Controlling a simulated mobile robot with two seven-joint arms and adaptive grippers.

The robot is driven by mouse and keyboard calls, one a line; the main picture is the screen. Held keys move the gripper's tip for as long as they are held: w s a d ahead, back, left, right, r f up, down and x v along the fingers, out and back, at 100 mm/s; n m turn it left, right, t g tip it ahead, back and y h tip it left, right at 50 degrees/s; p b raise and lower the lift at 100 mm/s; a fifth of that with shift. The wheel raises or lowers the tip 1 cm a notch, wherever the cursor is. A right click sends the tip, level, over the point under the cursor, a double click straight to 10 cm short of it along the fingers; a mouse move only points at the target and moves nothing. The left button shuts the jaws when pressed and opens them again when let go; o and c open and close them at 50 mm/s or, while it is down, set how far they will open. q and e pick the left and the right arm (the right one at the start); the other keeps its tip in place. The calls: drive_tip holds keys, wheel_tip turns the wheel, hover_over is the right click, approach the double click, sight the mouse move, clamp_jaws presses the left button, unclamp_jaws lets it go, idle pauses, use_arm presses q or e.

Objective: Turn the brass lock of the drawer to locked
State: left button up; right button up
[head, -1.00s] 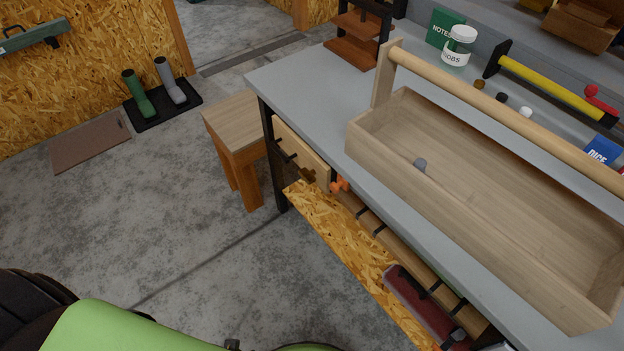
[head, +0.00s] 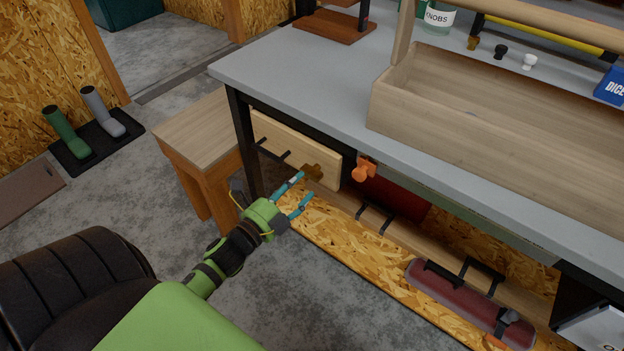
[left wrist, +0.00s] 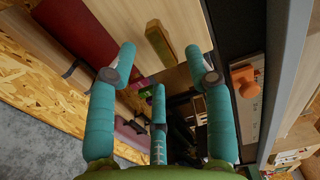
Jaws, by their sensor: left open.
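The pale wooden drawer front (head: 296,150) is under the left end of the grey workbench, and the drawer looks closed. A brass lock (head: 314,172) sits at its right end. My left gripper (head: 304,187) is open and empty, with its teal fingers just in front of the lock. In the left wrist view the brass lock (left wrist: 160,43) shows as a bar beyond and between the spread fingertips (left wrist: 160,62). It appears apart from the fingers. Exactly how the lock is turned is hard to tell. My right gripper is not in view.
An orange knob (head: 363,170) is just right of the drawer; it also shows in the left wrist view (left wrist: 243,80). A black drawer handle (head: 273,150) is left of the lock. A stool (head: 205,130) stands left of the bench. A wooden tool carrier (head: 480,110) is on top.

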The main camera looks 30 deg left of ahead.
sight(308, 178)
use_arm(q)
drive_tip(key=shift+w+d, duration=0.15)
drive_tip(key=shift+w, duration=2.1)
clamp_jaws()
